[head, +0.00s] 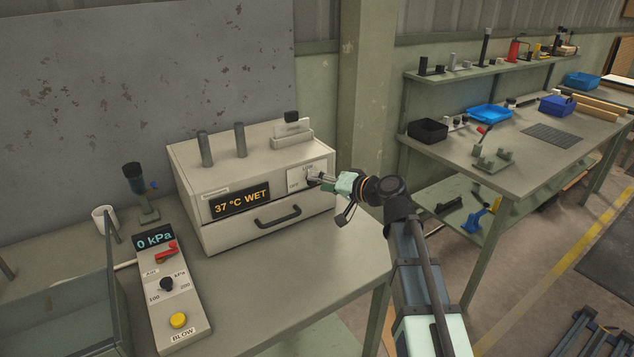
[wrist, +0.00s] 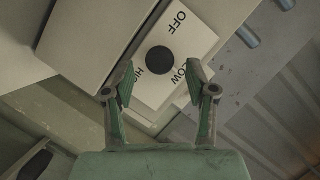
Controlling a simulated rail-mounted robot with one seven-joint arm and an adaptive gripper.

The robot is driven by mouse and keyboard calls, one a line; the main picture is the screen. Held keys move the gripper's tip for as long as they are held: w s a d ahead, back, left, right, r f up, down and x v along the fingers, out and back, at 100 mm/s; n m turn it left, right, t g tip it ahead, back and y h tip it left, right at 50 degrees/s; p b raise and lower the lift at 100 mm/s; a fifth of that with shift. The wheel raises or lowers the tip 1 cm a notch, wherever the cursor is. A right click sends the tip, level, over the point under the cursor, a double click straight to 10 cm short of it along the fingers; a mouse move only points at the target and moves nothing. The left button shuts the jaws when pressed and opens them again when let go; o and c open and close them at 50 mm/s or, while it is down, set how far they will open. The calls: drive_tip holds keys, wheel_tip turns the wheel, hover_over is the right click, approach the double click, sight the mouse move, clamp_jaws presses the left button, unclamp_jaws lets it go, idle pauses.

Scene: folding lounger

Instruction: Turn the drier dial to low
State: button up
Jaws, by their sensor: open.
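The drier (head: 218,226) is a cream box on the bench, with an orange display (head: 240,201) reading "37 °C WET". Its dial is a round black knob (wrist: 160,60) on a white plate (wrist: 188,50) marked OFF, HIGH and LOW. I cannot tell which mark the knob points to. My gripper (head: 322,182) is at the right of the drier's front, hiding most of the dial in the head view. In the wrist view its two fingers (wrist: 161,82) are open, with the knob just beyond the tips and between their lines. No contact is visible.
A drawer handle (head: 278,217) juts from the drier below the display. A control box (head: 168,285) with a "0 kPa" display, a small knob and a yellow button stands to the left. A workbench with trays (head: 489,113) is at the right.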

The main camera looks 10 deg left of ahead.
drive_tip(key=v, duration=1)
